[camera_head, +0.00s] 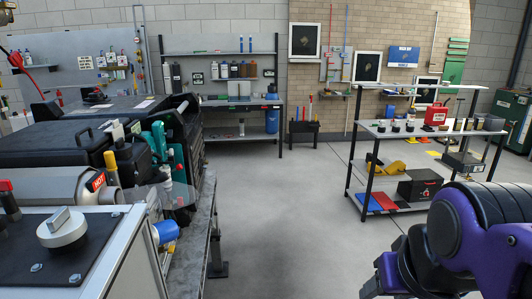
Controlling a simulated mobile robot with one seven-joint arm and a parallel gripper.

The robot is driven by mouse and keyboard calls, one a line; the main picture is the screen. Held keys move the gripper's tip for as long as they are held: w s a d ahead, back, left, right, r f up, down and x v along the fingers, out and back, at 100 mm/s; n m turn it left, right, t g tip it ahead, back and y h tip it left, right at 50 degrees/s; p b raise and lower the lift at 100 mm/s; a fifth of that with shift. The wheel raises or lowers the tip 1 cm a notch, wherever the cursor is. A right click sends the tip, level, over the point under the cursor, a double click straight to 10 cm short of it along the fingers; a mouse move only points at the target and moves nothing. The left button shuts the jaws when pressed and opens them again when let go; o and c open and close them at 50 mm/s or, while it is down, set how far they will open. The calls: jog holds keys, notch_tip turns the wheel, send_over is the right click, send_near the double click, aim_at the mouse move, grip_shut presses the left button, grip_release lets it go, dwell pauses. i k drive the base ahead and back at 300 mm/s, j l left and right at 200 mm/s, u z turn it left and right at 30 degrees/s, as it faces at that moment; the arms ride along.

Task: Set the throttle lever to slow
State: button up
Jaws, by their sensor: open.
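I cannot pick out the throttle lever for sure, and no "slow" marking is readable. Equipment on the left bench includes an upright yellow handle (112,168) beside a red "HOT" label (97,181). A red-topped lever (7,198) stands at the left edge. A silver knob (62,226) sits on a dark panel in the lower left. A teal device (158,150) stands at the bench's right side. My purple and black arm shows in the lower right, well apart from these. My gripper is not in view.
The left bench (205,215) is crowded with black cases and machines. A metal shelf table (350,130) with a red box (436,116) stands at the right. A workbench (215,102) lines the back wall. The grey floor (285,220) between is clear.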

aim_at(178, 167)
jog(key=i+l+u, duration=0.1)
jog(key=i+u, duration=0.2)
jog(key=i, duration=0.2)
jog(key=i+l+u, duration=0.3)
jog(key=i, duration=0.15)
